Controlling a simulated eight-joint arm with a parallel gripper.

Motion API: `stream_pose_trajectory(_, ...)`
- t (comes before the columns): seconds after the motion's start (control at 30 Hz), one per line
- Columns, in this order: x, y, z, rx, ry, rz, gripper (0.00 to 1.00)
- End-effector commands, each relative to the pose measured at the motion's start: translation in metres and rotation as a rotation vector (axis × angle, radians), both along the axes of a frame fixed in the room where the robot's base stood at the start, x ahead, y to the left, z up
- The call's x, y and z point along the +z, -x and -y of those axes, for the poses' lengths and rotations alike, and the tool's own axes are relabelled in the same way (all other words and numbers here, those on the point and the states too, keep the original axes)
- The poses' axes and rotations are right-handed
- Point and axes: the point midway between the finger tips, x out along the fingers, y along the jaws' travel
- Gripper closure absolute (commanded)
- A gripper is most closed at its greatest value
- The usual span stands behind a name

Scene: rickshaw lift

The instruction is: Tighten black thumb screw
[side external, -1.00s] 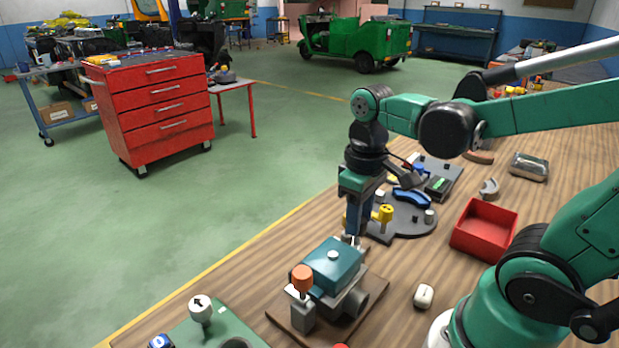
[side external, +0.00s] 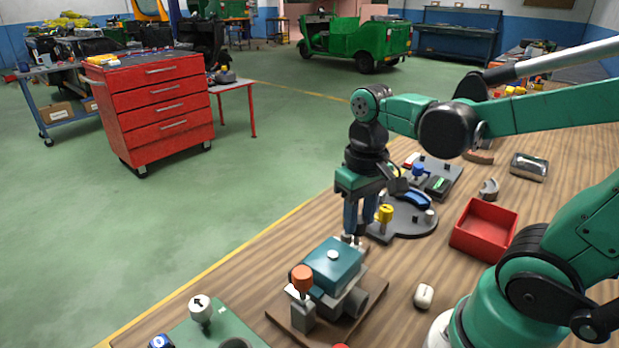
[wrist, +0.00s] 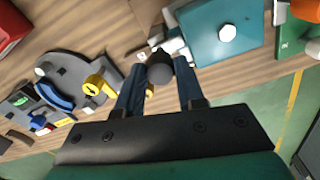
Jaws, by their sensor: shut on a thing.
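A black thumb screw (wrist: 160,67) with a rounded knob shows between my fingers in the wrist view. My gripper (side external: 353,236) points down at the far end of this fixture and is shut on the knob. It also shows in the wrist view (wrist: 159,80).
An orange knob (side external: 302,278) stands at the fixture's near side. A dark plate (side external: 415,222) with a yellow knob (side external: 385,213) and a blue curved handle (side external: 411,199) lies just behind my gripper. A red bin (side external: 484,228) stands to the right. Bare wood lies left of the fixture.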

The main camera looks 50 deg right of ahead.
Motion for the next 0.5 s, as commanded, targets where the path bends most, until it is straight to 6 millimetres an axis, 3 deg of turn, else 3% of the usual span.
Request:
stream_pose_trajectory(0.07, -0.0002, 0.0003, 0.0, -0.001, 0.0, -0.001, 1.0)
stream_pose_trajectory(0.1, -0.0002, 0.0003, 0.0, -0.001, 0.0, -0.001, 0.56)
stream_pose_trajectory(0.17, -0.0002, 0.0003, 0.0, -0.001, 0.0, -0.001, 0.39)
stream_pose_trajectory(0.2, -0.0001, 0.0003, -0.0001, 0.0, 0.0, -0.001, 0.35)
stream_pose_trajectory(0.5, 0.0009, 0.0, 0.0, 0.001, 0.0, 0.0, 0.35)
